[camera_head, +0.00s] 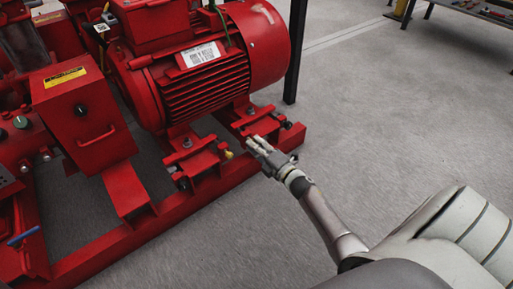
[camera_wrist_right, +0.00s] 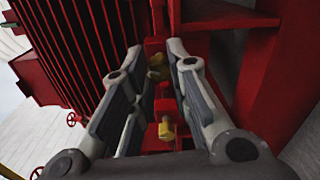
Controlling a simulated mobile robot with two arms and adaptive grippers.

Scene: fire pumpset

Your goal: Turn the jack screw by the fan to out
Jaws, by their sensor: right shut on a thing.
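The red motor (camera_head: 205,75) stands on a red base frame, with its rounded fan cover (camera_head: 262,42) at the right end. My right gripper (camera_head: 258,147) is low beside the motor foot at the fan end. The screw's turn position cannot be told. A second brass bolt (camera_wrist_right: 166,129) shows lower between the fingers; a brass bolt also shows left of the gripper in the head view (camera_head: 229,154). My left gripper is out of view.
The red base rail (camera_head: 150,225) runs along the front of the pumpset. A red control box (camera_head: 83,115) with a handle stands at left. A dark post (camera_head: 296,55) rises behind the fan cover. Grey floor (camera_head: 400,130) is clear to the right; a table (camera_head: 480,12) is at the far right.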

